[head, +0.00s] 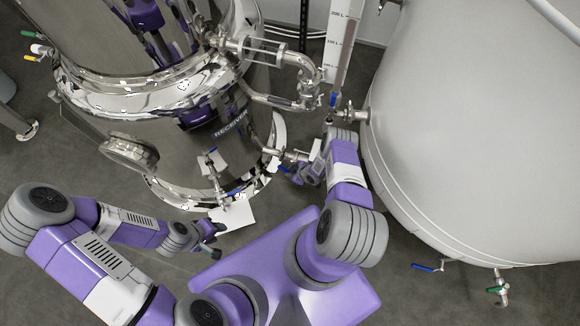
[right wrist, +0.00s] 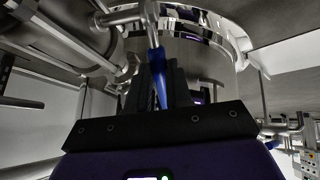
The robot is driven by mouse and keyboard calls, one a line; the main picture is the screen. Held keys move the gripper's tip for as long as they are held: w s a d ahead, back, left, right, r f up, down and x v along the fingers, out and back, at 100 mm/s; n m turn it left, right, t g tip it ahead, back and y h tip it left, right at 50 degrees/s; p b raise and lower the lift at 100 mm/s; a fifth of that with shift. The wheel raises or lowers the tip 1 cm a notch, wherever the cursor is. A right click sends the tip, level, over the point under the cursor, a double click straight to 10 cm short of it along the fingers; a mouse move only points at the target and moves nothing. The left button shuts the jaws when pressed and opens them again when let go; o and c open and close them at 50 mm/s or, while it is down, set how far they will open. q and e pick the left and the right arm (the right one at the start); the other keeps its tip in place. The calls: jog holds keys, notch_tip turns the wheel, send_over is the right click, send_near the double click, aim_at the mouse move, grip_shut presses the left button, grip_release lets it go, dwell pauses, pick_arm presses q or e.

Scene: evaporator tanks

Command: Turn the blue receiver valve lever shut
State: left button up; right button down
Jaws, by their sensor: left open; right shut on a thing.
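The receiver tank is the polished steel vessel labelled RECEIVER (head: 231,124) in the head view. A blue valve lever (right wrist: 158,90) hangs from a steel pipe fitting in the right wrist view, between the dark fingers of my right gripper (right wrist: 165,75). That gripper is shut on the lever. In the head view my right gripper (head: 301,174) is beside the tank's lower right pipework, and a bit of blue (head: 284,170) shows by it. The rest of the lever is hidden there. My left gripper (head: 212,240) is open and empty, low in front of the tank.
The white tank (head: 470,120) stands close on the right of my right arm.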

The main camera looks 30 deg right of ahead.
dwell(0.4)
jog(key=c, duration=1)
grip_release()
jog(key=shift+c, duration=0.2)
jog(key=p+v, duration=0.4)
jog(key=v, duration=0.3)
jog(key=shift+s+r, duration=0.2)
jog(key=shift+d, duration=0.1)
